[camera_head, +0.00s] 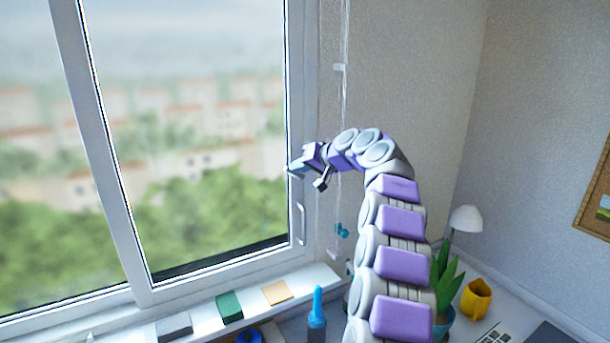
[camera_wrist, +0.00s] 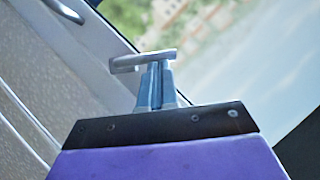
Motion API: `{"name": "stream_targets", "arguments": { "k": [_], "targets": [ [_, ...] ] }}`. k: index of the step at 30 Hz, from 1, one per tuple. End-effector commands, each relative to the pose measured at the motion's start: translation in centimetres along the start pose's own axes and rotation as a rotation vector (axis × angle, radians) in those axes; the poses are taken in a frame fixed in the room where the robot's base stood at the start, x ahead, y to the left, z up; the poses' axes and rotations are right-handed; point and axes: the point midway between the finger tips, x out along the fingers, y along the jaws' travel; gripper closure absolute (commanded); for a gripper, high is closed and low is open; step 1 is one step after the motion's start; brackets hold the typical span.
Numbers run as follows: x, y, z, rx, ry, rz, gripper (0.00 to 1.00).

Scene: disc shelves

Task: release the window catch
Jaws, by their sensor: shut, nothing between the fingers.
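The window catch (camera_wrist: 143,60) is a short grey lever across the tips of my gripper in the wrist view. My gripper (camera_wrist: 155,72) is shut with nothing between its blue-grey fingers. Its tips overlap the lever from below in that picture, and I cannot tell whether they touch it. In the head view my gripper (camera_head: 291,171) is at the right upright of the white window frame (camera_head: 298,90), above the pull handle (camera_head: 300,223). The catch is too small and covered to make out there. The pull handle also shows at the wrist view's top left (camera_wrist: 65,10).
A blind cord (camera_head: 343,100) hangs on the wall right of the window. The sill (camera_head: 325,272) holds a green block (camera_head: 229,307) and other small items. A blue bottle (camera_head: 317,310), a plant (camera_head: 444,275), a yellow mug (camera_head: 476,299) and a white lamp (camera_head: 466,218) stand below.

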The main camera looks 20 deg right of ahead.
Motion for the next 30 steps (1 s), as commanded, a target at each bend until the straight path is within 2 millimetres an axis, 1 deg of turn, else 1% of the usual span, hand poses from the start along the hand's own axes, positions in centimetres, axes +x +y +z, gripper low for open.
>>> {"name": "stream_targets", "arguments": {
  "k": [1,6,15,30],
  "targets": [
    [0.3,-0.1,0.5,-0.038,0.002,0.022,1.0],
    [0.8,-0.4,1.3,-0.163,-0.001,0.106,1.0],
    [1.4,-0.7,2.2,-0.324,-0.002,0.216,1.0],
    [1.8,-0.8,2.7,-0.317,-0.002,0.212,1.0]
  ]
}}
